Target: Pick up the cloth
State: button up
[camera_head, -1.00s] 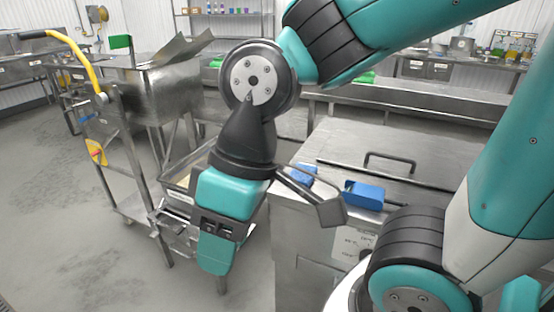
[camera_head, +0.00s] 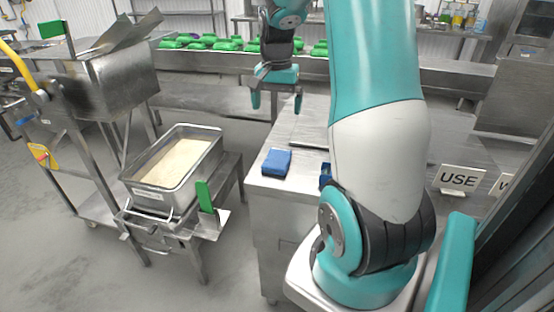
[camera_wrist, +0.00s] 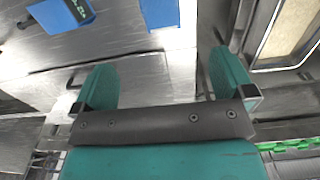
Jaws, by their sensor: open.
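A blue folded cloth (camera_head: 276,162) lies flat on the near left corner of the steel worktop (camera_head: 262,184). In the wrist view the cloth (camera_wrist: 160,12) shows at the top edge, partly cut off. My gripper (camera_head: 277,99) is open and empty, fingers pointing down, above and beyond the cloth, apart from it. In the wrist view its two fingers (camera_wrist: 161,68) are spread with bare steel between them. A second blue item (camera_head: 325,175) lies right of the cloth, mostly hidden by my arm; in the wrist view it is a blue box with dark lettering (camera_wrist: 62,12).
A steel bin of pale rice (camera_head: 212,150) stands on a stand left of the worktop. Several green packs (camera_head: 200,42) line the back conveyor.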

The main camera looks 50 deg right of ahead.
send_over(277, 157)
jog(key=f, duration=1.1)
jog(key=shift+a+f+p, duration=0.2)
jog(key=shift+f+p, duration=0.05)
jog(key=shift+p, duration=0.15)
notch_tip(277, 157, down, 5)
jog(key=shift+s+d+f+p, duration=0.1)
jog(key=shift+d+p, duration=0.05)
jog(key=shift+p, duration=0.4)
jog(key=shift+c, duration=0.5)
jog(key=c, duration=0.8)
notch_tip(277, 157, up, 20)
jog(key=shift+r+b, duration=0.1)
jog(key=shift+b, duration=0.45)
